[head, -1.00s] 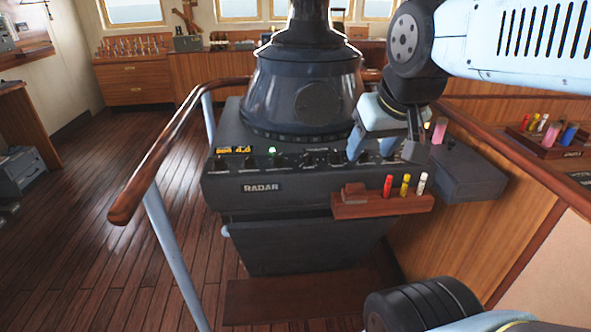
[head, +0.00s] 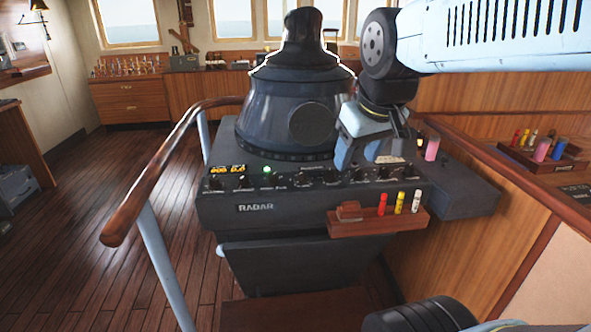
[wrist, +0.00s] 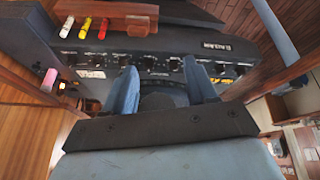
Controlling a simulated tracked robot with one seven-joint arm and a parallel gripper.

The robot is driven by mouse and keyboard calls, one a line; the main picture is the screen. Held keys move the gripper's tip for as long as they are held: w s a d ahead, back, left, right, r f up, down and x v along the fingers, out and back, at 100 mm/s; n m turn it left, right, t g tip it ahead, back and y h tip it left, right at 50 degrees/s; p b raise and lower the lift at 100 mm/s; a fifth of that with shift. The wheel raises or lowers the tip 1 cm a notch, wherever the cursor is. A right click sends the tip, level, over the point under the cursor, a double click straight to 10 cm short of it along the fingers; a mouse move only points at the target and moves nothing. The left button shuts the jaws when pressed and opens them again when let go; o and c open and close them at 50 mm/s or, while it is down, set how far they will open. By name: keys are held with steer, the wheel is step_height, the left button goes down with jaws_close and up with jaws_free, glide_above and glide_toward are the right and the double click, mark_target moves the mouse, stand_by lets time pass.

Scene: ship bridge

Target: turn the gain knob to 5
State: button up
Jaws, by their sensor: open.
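The radar console (head: 300,208) has a row of black knobs along its front panel, below the dark viewing hood. The knob labels are too small to read, so I cannot tell which is the gain knob. Knobs show at the right of the row (head: 357,175) and in the wrist view (wrist: 149,62). My gripper (head: 376,158) is open and empty above the right part of this row. In the wrist view its two fingers (wrist: 160,84) stand apart, with several knobs beyond and between them. No knob is visibly gripped.
A yellow display (head: 228,169) and a green lamp (head: 267,169) sit at the panel's left. A wooden rack (head: 365,224) with red, yellow and white markers juts out below the right knobs. A wooden handrail (head: 165,165) runs along the left. A pink cylinder (head: 432,149) stands right of my gripper.

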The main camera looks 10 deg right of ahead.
steer(key=w+a+r+n+g, duration=0.1)
steer(key=w+a+n+g, duration=0.15)
steer(key=w+n, duration=0.75)
steer(key=n+g, duration=0.3)
steer(key=n, duration=0.2)
glide_toward(302, 172)
steer(key=shift+t, duration=0.25)
steer(key=f, duration=0.9)
steer(key=shift+s+d, duration=0.1)
steer(key=shift+s, duration=0.2)
steer(key=shift+c, duration=0.5)
steer(key=c, duration=1)
steer(key=shift+o, duration=0.2)
steer(key=shift+m, duration=0.4)
